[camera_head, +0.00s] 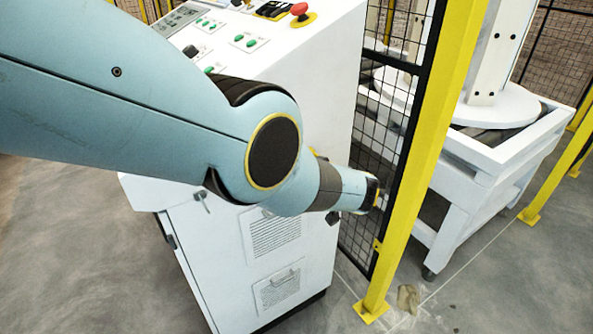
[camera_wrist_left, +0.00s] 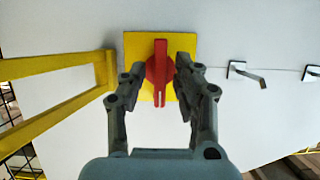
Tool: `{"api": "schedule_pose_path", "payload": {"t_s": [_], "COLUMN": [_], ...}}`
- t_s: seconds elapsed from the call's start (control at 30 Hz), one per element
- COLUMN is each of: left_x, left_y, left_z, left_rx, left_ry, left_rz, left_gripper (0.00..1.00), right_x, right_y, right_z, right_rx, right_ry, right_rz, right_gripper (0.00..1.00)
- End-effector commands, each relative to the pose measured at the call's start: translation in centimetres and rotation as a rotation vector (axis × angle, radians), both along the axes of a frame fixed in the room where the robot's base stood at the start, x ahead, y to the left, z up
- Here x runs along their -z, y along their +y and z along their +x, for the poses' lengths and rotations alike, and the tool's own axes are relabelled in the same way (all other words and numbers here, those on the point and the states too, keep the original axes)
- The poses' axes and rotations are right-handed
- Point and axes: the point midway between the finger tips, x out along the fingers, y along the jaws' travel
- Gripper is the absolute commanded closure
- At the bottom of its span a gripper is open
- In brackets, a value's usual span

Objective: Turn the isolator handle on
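The isolator handle (camera_wrist_left: 158,75) is a red knob on a square yellow plate (camera_wrist_left: 133,45), fixed to a light panel in the left wrist view. The handle stands upright in that picture, with a slot in its lower end. In the head view my left arm crosses in front of the white cabinet (camera_head: 230,290). The handle and the left fingers are hidden there. My right gripper is in neither view.
A yellow fence post (camera_head: 415,165) and black mesh (camera_head: 385,120) stand right beside my left wrist in the head view. A red emergency button (camera_head: 299,10) sits on the cabinet top. A yellow frame (camera_wrist_left: 55,65) and metal latch (camera_wrist_left: 245,73) flank the plate.

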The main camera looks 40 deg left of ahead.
Motion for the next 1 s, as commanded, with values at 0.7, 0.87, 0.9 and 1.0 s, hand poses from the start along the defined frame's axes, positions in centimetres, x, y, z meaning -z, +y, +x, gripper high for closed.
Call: {"api": "schedule_pose_path", "payload": {"t_s": [0.7,0.87,0.9,1.0], "left_x": [-0.4,0.1,0.3,0.8], "left_y": [0.3,0.3,0.3,0.4], "left_z": [-0.3,-0.5,-0.5,-0.6], "left_rx": [-0.001,0.000,0.000,0.000], "left_ry": [-0.293,-0.542,-0.608,-0.778], "left_rz": [-0.120,-0.222,-0.250,-0.320], "left_gripper": [0.64,0.64,0.64,0.64], "right_x": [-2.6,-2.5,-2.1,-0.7], "right_y": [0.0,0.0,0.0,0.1], "right_z": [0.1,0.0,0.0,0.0], "right_rx": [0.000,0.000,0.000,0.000], "right_ry": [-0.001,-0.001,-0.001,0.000], "right_rz": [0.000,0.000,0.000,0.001], "right_gripper": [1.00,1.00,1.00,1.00]}}
